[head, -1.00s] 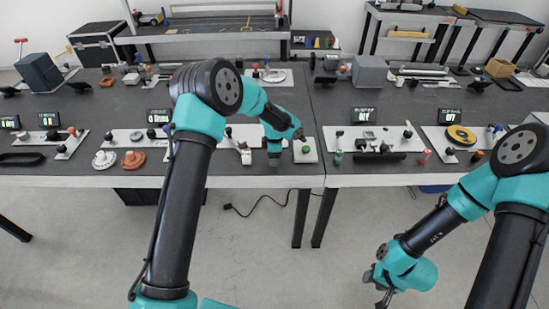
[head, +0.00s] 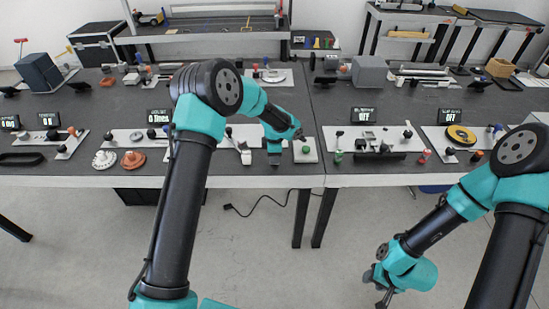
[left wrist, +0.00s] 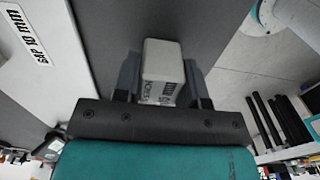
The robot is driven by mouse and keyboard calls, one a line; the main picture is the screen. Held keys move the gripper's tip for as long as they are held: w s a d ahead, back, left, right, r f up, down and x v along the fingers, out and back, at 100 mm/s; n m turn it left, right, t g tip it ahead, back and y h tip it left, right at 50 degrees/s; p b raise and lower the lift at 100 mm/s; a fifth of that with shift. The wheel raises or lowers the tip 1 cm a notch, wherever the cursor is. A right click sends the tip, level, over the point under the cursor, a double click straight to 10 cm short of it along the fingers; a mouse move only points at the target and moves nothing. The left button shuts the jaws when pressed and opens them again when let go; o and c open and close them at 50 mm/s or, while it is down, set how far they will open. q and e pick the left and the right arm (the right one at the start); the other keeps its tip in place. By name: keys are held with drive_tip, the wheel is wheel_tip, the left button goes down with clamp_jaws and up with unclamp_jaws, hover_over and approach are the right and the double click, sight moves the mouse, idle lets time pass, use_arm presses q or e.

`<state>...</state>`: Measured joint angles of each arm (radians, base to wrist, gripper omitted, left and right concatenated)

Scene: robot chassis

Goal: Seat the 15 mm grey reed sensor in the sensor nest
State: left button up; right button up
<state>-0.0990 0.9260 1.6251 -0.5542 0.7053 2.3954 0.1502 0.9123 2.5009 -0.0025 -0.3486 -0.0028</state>
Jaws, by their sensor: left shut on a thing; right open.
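My left gripper (head: 274,160) is low over the front edge of the left table, just left of a white pad with a green button (head: 306,149). In the left wrist view it is shut on a pale grey block with printed lettering, which looks like the reed sensor (left wrist: 162,68). The dark fingers stand on both sides of it. The block's far end is over the dark table top; I cannot tell whether it touches. I cannot make out the sensor nest with certainty. My right gripper (head: 384,296) is low at the right, over the floor, open and away from the tables.
White and orange discs (head: 133,159) lie left on the table. The right table holds a plate with a yellow ring (head: 461,135) and small parts. A cable (head: 255,209) lies on the floor.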

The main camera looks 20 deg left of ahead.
use_arm(q)
drive_tip(key=shift+c, duration=0.5)
drive_tip(key=shift+r, duration=0.5)
wheel_tip(320, 180, up, 3)
drive_tip(key=shift+f, duration=0.15)
drive_tip(key=s+d+r, duration=0.1)
drive_tip(key=s+d, duration=0.3)
drive_tip(key=s, duration=1.1)
drive_tip(key=shift+s+d+r, duration=0.15)
drive_tip(key=shift+s+d, duration=0.05)
